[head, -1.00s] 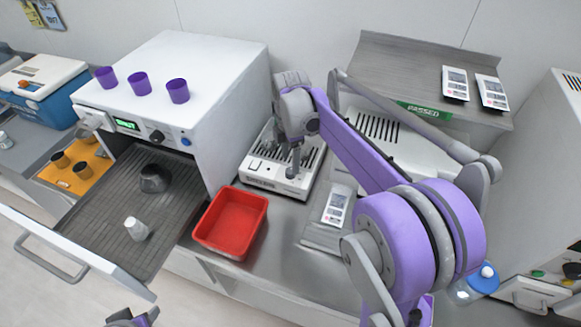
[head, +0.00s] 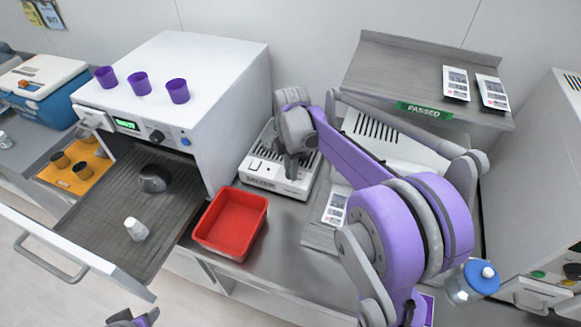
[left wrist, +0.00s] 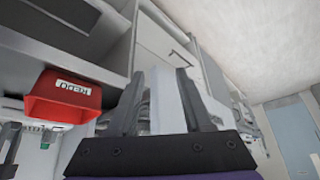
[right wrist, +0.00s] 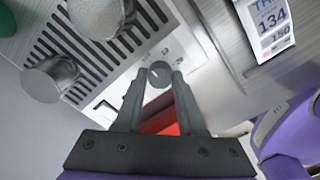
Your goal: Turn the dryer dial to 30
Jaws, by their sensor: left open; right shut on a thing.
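The dryer is a low white unit (head: 250,168) with a slotted top, standing on the bench right of the red bin. Its small round grey dial (right wrist: 158,70) shows in the right wrist view between my right fingertips. Printed numbers beside the dial are partly visible, too small to read surely; the pointer's setting is not clear. My right gripper (right wrist: 158,82) is shut on the dial; in the head view the gripper (head: 292,172) reaches down to the dryer's front, covering the dial. My left gripper (left wrist: 164,85) is open and empty, at the bottom edge of the head view (head: 133,320).
A red bin (head: 203,238) sits left of the dryer. Two grey metallic cylinders (right wrist: 50,78) are close to my right gripper. A grey shelf (head: 400,65) stands behind.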

